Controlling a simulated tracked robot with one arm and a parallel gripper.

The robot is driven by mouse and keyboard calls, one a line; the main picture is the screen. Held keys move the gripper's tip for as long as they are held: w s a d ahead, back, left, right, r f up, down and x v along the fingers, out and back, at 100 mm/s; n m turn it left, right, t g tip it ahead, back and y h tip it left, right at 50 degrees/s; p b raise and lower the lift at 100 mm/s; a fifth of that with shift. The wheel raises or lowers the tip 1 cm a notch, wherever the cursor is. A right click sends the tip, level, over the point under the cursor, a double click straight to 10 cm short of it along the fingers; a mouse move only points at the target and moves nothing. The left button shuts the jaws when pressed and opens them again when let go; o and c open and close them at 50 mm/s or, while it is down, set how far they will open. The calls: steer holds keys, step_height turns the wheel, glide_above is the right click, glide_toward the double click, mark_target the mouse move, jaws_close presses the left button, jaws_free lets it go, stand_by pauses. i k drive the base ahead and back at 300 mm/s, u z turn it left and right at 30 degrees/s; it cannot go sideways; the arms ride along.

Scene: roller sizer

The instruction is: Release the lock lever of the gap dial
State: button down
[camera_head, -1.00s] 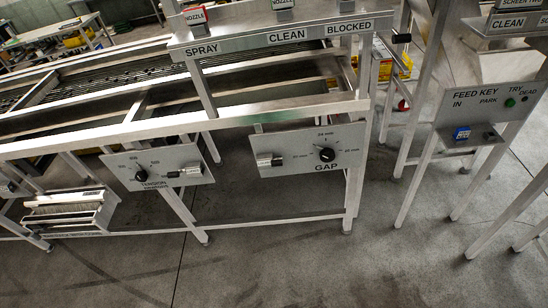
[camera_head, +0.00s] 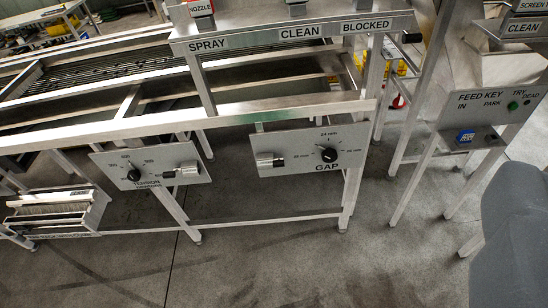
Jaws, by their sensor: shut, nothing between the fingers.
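The gap panel (camera_head: 300,150) is a grey plate marked GAP, mounted on the machine frame near the middle of the view. Its round black gap dial (camera_head: 328,155) has mm marks around it. A short silver cylindrical fitting (camera_head: 268,160) with a dark part sticks out of the plate left of the dial. It appears to be the lock lever, but its lock position is too small to tell. My gripper is not in view. A smooth dark grey shape (camera_head: 515,240), likely part of my arm, fills the lower right edge.
A similar tension panel (camera_head: 150,172) with its own dial and silver fitting is at left. The feed key panel (camera_head: 490,110) stands at right on metal legs. A frame rail (camera_head: 180,125) runs above the gap panel. The floor (camera_head: 330,265) in front is clear.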

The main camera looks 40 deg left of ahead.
mark_target(276, 162)
steer(key=u, duration=0.05)
steer(key=i, duration=1)
steer(key=z, duration=0.05)
